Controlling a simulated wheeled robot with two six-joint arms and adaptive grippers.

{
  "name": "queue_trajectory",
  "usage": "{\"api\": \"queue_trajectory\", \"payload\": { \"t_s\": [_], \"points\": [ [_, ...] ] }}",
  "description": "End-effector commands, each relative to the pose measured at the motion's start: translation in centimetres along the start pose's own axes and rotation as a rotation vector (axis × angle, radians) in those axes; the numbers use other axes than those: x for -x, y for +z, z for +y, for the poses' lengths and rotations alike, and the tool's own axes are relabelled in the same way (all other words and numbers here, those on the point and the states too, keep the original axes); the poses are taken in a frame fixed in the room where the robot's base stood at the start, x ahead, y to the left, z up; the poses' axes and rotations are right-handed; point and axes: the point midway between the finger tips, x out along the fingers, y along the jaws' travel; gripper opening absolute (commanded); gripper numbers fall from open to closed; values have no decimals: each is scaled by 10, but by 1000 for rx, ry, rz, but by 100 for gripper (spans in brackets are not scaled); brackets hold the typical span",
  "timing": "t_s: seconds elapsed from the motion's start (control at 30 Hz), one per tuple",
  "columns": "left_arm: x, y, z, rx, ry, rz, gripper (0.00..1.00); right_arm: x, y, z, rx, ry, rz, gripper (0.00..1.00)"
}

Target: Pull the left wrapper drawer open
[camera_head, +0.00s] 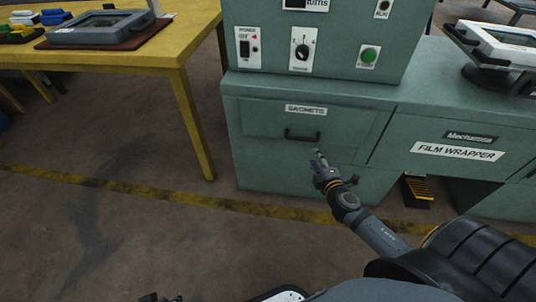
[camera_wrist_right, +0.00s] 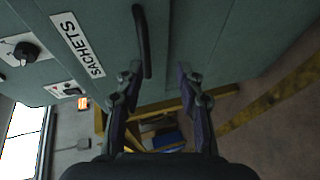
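The left wrapper drawer (camera_head: 262,112), labelled SACHETS, is in the green wrapper cabinet and looks shut. Its dark bar handle (camera_head: 302,135) is below the label; the handle also shows in the right wrist view (camera_wrist_right: 141,42). My right gripper (camera_head: 317,155) is just below and right of the handle in the head view. In the right wrist view its two fingers (camera_wrist_right: 160,72) are apart with nothing held. The handle's near end shows between the fingertips, closer to the left finger; contact cannot be told. A small dark piece at the head view's bottom edge may be my left gripper (camera_head: 163,298).
A FILM WRAPPER panel (camera_head: 457,151) is right of the drawer. A control box (camera_head: 325,45) with switches and a green button stands on the cabinet. A yellow table (camera_head: 185,50) is at left. Floor left of the cabinet is clear. A black-yellow pedal (camera_head: 417,190) is under the cabinet.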

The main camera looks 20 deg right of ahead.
Motion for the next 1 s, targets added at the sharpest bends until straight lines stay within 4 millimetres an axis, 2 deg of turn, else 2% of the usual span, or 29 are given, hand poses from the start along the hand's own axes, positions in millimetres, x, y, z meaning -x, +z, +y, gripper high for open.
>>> {"api": "queue_trajectory", "payload": {
  "t_s": [0.03, 0.13, 0.33, 0.47, 0.7, 0.83, 1.0],
  "points": [
    [-4, 0, 2, -3, 6, 9, 40, -1, -6, 0, 23, 27, 19, 37],
    [5, -3, 4, -6, 11, 14, 40, 1, -15, 13, 48, 58, 38, 37],
    [10, -6, 5, -7, 11, 14, 40, -4, -16, 19, 50, 64, 38, 37],
    [12, -6, 4, -7, 9, 8, 40, -26, -18, 22, 45, 66, 37, 37],
    [19, -7, 3, -11, -1, -22, 40, -77, -20, 24, 45, 63, 37, 37],
    [20, -6, 2, -12, -4, -37, 40, -94, -20, 24, 46, 62, 38, 37],
    [21, -5, 1, -13, -6, -44, 40, -103, -21, 23, 48, 61, 39, 37]
  ]
}}
